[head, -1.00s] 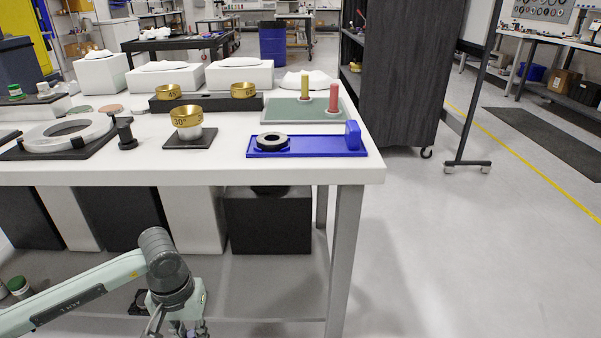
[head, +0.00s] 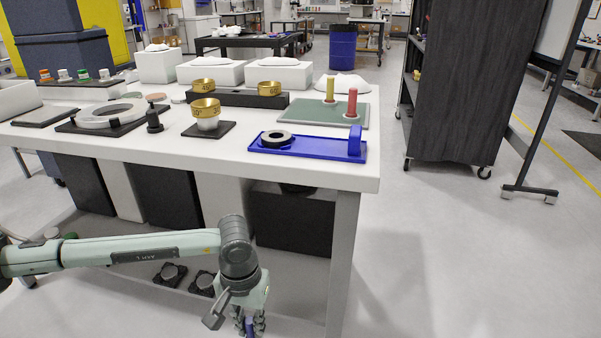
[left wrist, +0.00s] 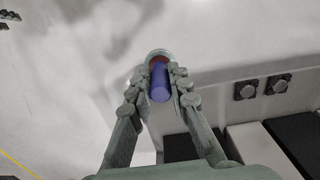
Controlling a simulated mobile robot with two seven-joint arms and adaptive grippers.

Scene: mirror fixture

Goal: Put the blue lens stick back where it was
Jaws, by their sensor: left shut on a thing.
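The blue lens stick (left wrist: 160,84) is between the fingers of my left gripper (left wrist: 158,72) in the left wrist view, with a reddish part and a pale round rim at its far end. In the head view the left gripper (head: 251,322) hangs low in front of the white table, below its top, and a bit of the blue stick (head: 250,328) shows at the bottom edge. A green mat (head: 322,112) on the table's right part bears an upright yellow stick (head: 330,91) and an upright red stick (head: 352,103). My right gripper is not in view.
A blue tray (head: 320,148) with a black ring (head: 276,139) and a raised blue block lies along the table's front edge. Gold cups (head: 206,108) and a large white ring (head: 106,114) stand to the left. A dark cabinet (head: 470,90) stands right; the floor between is clear.

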